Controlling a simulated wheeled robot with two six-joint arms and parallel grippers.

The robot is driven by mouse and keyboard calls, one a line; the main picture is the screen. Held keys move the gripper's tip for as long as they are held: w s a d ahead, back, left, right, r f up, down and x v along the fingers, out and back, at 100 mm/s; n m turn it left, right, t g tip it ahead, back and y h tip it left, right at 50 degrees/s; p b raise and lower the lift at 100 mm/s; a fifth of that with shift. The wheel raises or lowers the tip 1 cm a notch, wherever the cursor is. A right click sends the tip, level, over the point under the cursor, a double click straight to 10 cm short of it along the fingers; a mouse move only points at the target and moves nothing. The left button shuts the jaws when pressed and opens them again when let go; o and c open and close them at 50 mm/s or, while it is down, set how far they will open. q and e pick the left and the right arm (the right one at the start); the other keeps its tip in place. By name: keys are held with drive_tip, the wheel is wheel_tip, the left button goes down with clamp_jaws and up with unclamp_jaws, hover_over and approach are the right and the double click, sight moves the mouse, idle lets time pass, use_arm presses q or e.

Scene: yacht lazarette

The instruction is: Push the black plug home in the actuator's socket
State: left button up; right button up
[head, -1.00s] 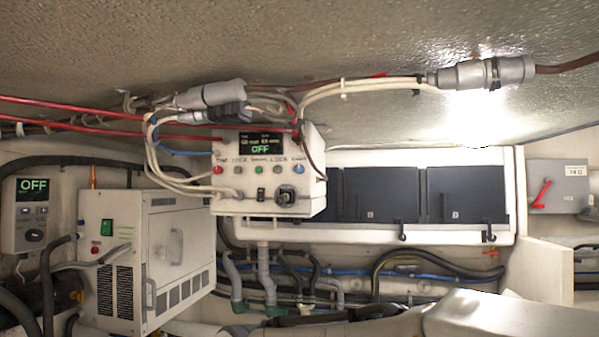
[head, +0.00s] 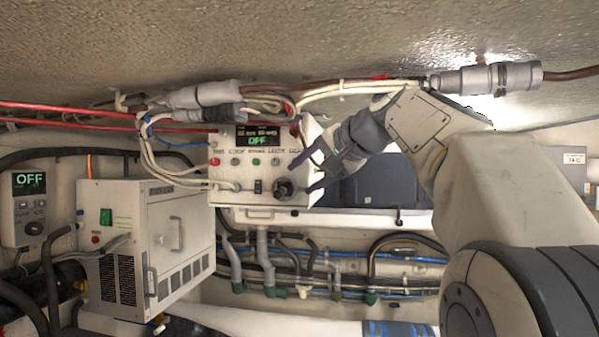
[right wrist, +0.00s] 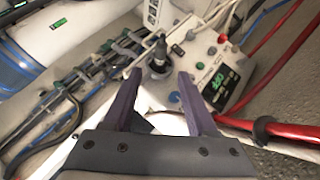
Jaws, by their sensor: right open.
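The actuator is a white box (head: 228,172) with a lit OFF display, buttons and a switch, hanging under the overhead pipes. A black plug (head: 284,187) is at the round socket on the lower right of its front. In the right wrist view the black plug (right wrist: 160,50) stands up from the dark round socket (right wrist: 158,69); how deep it sits I cannot tell. My right gripper (head: 314,172) is open and empty at the box's right side. In the right wrist view its purple fingers (right wrist: 160,78) point toward the plug, one on each side, short of it. My left gripper is out of view.
Loose white cables (head: 160,165) hang at the box's left, and red pipes (head: 80,114) run along the ceiling. A grey connector (head: 485,78) is overhead at right. A white vented cabinet (head: 150,240) stands lower left. Hoses run below the box.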

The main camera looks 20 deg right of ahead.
sight(284, 189)
drive_tip(key=p+x, duration=0.2)
drive_tip(key=x, duration=0.4)
drive_tip(key=shift+w, duration=0.25)
drive_tip(key=shift+w+a+f, duration=0.1)
drive_tip(key=shift+w+f, duration=0.15)
drive_tip(key=shift+w, duration=0.1)
clamp_jaws()
drive_tip(key=shift+w, duration=0.1)
unclamp_jaws()
